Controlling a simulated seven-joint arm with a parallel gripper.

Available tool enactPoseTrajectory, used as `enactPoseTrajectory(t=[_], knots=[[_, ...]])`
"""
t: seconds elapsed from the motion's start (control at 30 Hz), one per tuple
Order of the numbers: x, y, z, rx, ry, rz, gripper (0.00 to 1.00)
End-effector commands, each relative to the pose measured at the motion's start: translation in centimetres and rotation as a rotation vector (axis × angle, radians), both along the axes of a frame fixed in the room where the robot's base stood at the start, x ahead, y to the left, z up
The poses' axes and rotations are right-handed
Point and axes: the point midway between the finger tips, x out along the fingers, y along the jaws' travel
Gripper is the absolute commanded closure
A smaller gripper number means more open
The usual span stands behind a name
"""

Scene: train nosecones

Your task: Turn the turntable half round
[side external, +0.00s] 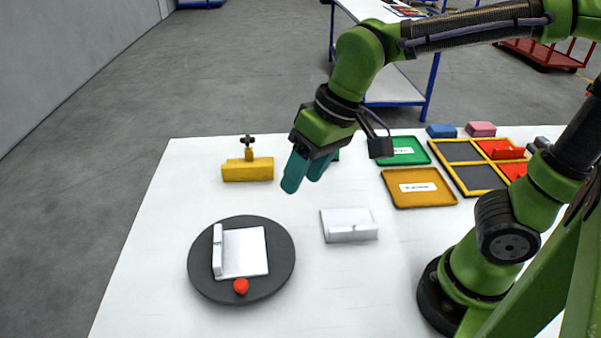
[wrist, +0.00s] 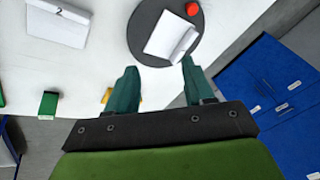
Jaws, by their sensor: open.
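The turntable (side external: 205,284) is a dark grey disc at the front left of the white table. A white L-shaped fixture (side external: 246,252) sits on it, its upright wall on the left side in the side view. A red knob (side external: 241,286) stands near the front rim. In the wrist view the turntable (wrist: 140,35) is at the top, with the knob (wrist: 192,9) near its upper edge and the fixture (wrist: 168,38) beside it. My gripper (side external: 304,183) is open and empty, in the air above the table, behind and right of the turntable. Its teal fingers also show in the wrist view (wrist: 158,80).
A yellow block with a dark-handled valve (side external: 248,169) stands behind the turntable. A white block (side external: 349,226) lies to its right. Green (side external: 403,151) and orange (side external: 419,189) trays and a yellow-framed divided tray (side external: 470,178) are further right. The table left of the turntable is clear.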

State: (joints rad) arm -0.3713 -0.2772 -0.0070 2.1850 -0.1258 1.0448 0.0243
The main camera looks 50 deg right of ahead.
Motion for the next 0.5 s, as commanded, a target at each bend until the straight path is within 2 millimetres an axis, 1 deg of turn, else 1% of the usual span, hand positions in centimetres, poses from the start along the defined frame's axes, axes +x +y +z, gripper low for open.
enactPoseTrajectory(t=[0.03,0.07,0.1,0.2,0.3,0.4,0.5], knots=[[0.8,2.3,-0.4,-0.030,0.048,0.054,0.48],[1.2,3.6,-0.7,-0.049,0.074,0.078,0.48],[1.6,5.2,-1.0,-0.076,0.106,0.109,0.48],[2.4,9.0,-1.8,-0.145,0.173,0.163,0.48],[3.0,11.9,-2.4,-0.206,0.219,0.184,0.48],[3.7,13.4,-2.1,-0.244,0.242,0.164,0.48],[4.1,13.3,-0.9,-0.250,0.246,0.121,0.48]])
